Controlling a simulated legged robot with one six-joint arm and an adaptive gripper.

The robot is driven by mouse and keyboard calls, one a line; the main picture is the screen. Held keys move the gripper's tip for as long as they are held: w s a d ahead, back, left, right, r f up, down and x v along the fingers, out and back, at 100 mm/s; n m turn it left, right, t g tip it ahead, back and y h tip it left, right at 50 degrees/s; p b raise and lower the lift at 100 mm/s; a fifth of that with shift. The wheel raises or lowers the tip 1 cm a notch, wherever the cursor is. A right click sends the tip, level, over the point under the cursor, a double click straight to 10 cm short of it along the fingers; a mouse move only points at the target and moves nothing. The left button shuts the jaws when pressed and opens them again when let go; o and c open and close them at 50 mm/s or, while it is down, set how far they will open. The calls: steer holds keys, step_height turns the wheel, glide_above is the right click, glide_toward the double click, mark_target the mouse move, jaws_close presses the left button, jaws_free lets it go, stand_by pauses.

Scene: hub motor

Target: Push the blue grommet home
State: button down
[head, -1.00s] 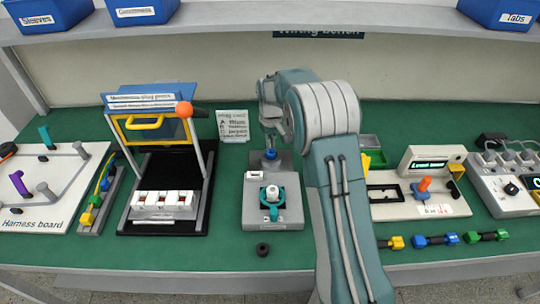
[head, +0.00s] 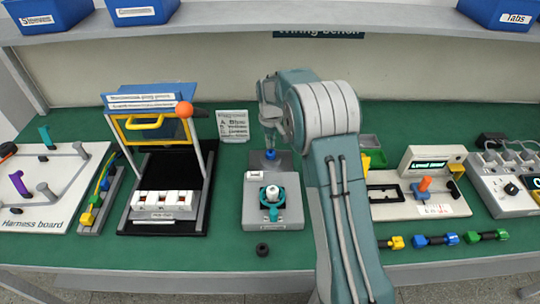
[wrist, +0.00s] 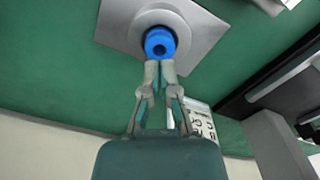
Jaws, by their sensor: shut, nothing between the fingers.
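The blue grommet (wrist: 160,42) is a ring with a dark centre, sitting at the grey plate (wrist: 195,30) in the wrist view. In the head view the grommet (head: 270,154) shows small on the back part of the grey fixture. My gripper (wrist: 160,68) is shut and empty, its fingertips at the near edge of the grommet in the wrist view. In the head view my gripper (head: 270,142) points down right above the grommet. I cannot tell whether the tips touch it or how deep the grommet sits.
In front stands a grey block with a teal clamp (head: 271,203). A black ring (head: 262,249) lies on the green bench before it. A card (head: 233,126) stands behind left. A plug press (head: 165,170) is left and a white-topped fixture (head: 420,200) is right.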

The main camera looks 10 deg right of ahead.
mark_target(270, 152)
steer(key=shift+f, duration=1.6)
stand_by(0.8)
steer(key=shift+r, duration=3.55)
